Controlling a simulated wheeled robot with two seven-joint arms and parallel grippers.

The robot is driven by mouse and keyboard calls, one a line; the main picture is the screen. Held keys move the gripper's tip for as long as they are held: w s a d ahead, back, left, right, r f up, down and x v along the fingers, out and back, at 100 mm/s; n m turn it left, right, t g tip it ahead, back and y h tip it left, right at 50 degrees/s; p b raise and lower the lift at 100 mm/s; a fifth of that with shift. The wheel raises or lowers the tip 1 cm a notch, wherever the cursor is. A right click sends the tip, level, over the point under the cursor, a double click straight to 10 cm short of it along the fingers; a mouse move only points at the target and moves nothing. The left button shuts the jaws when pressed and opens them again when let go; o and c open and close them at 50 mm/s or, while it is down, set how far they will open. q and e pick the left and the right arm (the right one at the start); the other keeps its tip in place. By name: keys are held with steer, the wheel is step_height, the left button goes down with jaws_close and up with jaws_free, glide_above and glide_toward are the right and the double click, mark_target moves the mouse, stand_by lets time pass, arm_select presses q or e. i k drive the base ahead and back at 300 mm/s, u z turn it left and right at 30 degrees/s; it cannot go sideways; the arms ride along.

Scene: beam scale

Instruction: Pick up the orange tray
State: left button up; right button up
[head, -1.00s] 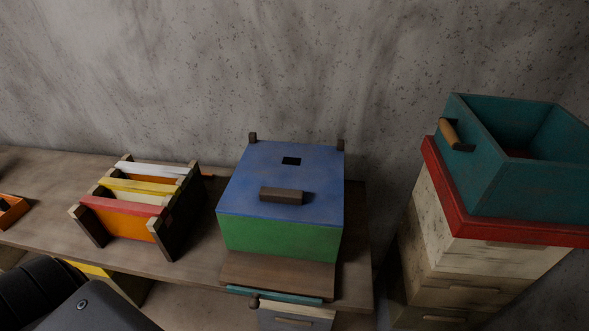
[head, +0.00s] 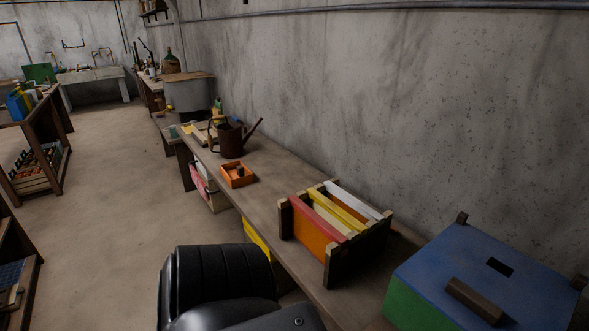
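The orange tray (head: 226,181) is a small, shallow square box on the wooden bench along the wall, left of the middle in the head view. A small dark object (head: 239,171) lies in it. A black and grey part of my own body shows at the bottom, nearer than the tray and well apart from it. Neither of my grippers is in view.
A rack with coloured frames (head: 330,222) stands on the bench nearer than the tray, and a blue-lidded green box (head: 480,275) nearer still. A dark red watering can (head: 230,141) stands just behind the tray. The floor (head: 110,200) to the left is open.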

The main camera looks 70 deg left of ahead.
mark_target(236, 174)
steer(key=u, duration=3.75)
steer(key=i, duration=3.35)
steer(key=z, duration=2.3)
